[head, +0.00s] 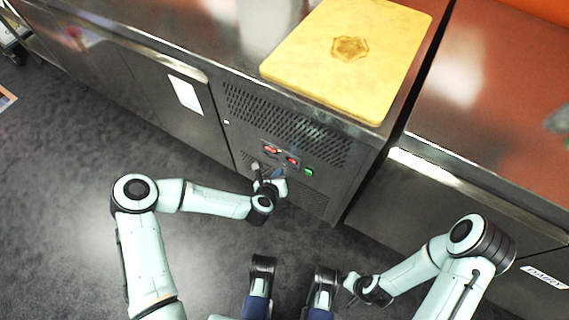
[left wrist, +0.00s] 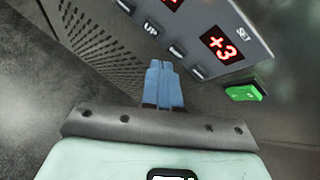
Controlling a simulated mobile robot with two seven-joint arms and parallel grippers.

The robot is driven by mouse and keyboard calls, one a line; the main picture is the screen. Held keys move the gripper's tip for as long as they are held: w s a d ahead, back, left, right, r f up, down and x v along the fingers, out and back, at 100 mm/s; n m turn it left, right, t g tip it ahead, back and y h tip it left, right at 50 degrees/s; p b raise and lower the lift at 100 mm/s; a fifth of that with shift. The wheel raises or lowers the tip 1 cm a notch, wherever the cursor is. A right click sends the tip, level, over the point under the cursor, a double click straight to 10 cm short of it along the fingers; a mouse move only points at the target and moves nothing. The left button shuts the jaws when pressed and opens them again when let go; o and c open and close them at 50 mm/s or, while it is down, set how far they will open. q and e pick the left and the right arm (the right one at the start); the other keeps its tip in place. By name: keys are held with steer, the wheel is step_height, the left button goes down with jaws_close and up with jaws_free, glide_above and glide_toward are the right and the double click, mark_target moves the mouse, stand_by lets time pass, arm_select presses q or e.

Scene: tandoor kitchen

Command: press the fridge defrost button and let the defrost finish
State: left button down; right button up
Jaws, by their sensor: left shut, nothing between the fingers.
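The fridge control panel (head: 281,154) is on the grey metal front below the counter, with red displays. In the left wrist view the panel (left wrist: 205,22) shows a red "+3" display (left wrist: 222,43) and a row of small buttons. One button (left wrist: 150,27) reads "UP"; the other labels are too blurred to tell which is defrost. My left gripper (head: 278,173) is shut and empty, just below the panel. Its blue fingertips (left wrist: 163,66) point toward the button row; I cannot tell if they touch. My right gripper (head: 350,284) is low at the right, away from the panel; its jaws are too small to read.
A green switch (head: 309,172) sits right of the panel; it also shows in the left wrist view (left wrist: 244,92). Vent slots (head: 285,122) lie above the panel. A yellow board (head: 376,72) rests on the counter above. The floor (head: 70,190) at left is clear.

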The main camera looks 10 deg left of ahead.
arm_select(q)
steer(key=s, duration=0.1)
steer(key=s+a+p, duration=0.1)
steer(key=s, duration=0.1)
steer(key=s+p, duration=0.1)
steer(key=shift+s+a, duration=0.35)
steer(key=shift+s, duration=0.05)
stand_by(0.8)
